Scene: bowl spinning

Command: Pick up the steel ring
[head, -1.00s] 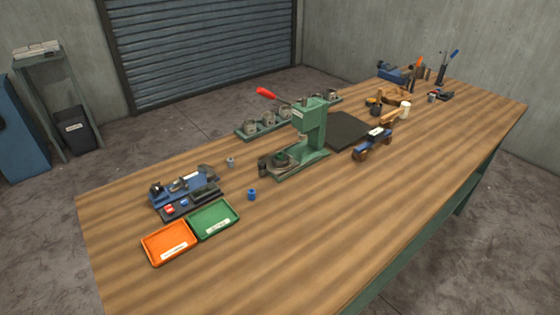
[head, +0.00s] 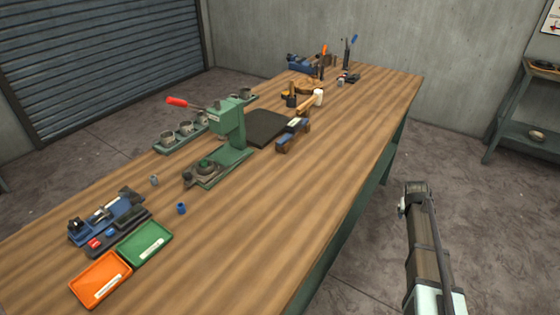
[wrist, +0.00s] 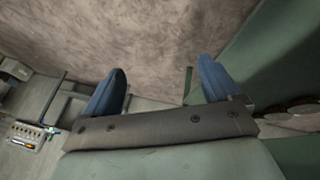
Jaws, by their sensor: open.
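Which object is the steel ring is not certain. A small grey metal piece (head: 154,180) stands on the bench between the blue fixture and the green press. Several grey round metal pieces (head: 186,128) sit in a green rack (head: 168,148) behind the press. My gripper (wrist: 161,66) is open in the wrist view, its two blue fingers wide apart with nothing between them. It points at the floor and is well away from these pieces. No steel ring shows in the wrist view.
The wooden bench (head: 300,175) carries a green press (head: 229,135) with a red handle, a blue cylinder (head: 182,208), an orange tray (head: 101,281), a green tray (head: 145,242) and a black mat (head: 268,128). The bench's right front is clear. A shelf (head: 520,140) stands at right.

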